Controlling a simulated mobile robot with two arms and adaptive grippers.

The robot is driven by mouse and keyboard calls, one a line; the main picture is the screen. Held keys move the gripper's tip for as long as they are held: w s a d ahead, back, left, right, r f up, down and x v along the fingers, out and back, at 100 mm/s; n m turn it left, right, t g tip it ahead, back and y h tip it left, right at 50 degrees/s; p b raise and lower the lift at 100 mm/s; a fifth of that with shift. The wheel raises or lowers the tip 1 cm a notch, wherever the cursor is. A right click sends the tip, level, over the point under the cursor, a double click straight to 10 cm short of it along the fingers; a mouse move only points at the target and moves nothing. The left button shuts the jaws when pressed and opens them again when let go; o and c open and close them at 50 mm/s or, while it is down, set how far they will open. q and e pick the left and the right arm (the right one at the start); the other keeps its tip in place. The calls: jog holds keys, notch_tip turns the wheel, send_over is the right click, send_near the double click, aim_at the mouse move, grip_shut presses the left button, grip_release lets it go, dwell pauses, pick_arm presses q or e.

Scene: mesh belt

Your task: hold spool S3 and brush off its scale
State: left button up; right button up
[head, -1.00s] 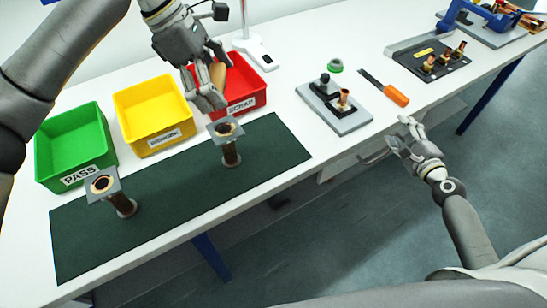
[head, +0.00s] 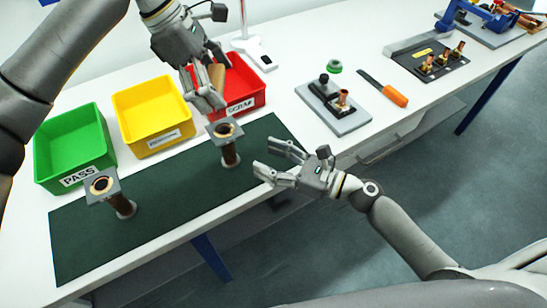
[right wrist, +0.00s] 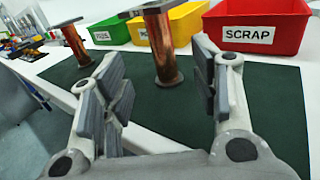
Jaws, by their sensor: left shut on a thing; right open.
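Two copper-coloured spools with square grey top flanges stand upright on the dark green mat (head: 185,207): one at the left (head: 123,206), one at the right (head: 230,155). No S3 mark or scale can be made out. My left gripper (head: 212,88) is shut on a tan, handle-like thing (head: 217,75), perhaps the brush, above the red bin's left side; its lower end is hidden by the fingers. My right gripper (head: 268,160) is open and empty, right of the right spool and apart from it. In the right wrist view that spool (right wrist: 163,48) shows beyond and between the open fingers.
Green PASS bin (head: 80,177), yellow bin (head: 158,138) and red SCRAP bin (head: 248,103) line the mat's back edge. Right of the mat are a grey fixture plate (head: 350,122) and an orange-handled tool (head: 395,96). Bare mat lies between the spools.

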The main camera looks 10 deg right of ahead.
aim_at(233, 145)
jog(key=x, duration=1.1)
jog(key=shift+w+a, duration=0.25)
jog(key=shift+w, duration=0.05)
grip_shut()
jog(key=shift+c, duration=0.6)
grip_release()
jog(key=c, duration=1.1)
pick_arm(q)
jog(key=shift+n+t, duration=0.3)
jog(key=shift+n, duration=0.5)
jog(key=shift+w+d+f, duration=0.1)
jog(key=shift+w+f, duration=0.2)
jog(key=shift+f, duration=0.3)
jog(key=shift+w+a+f, duration=0.1)
jog(key=shift+w+f, duration=0.25)
jog(key=shift+f, duration=0.3)
jog(key=shift+w+d+f, duration=0.1)
jog(key=shift+w+f, duration=0.2)
jog(key=shift+f, duration=0.3)
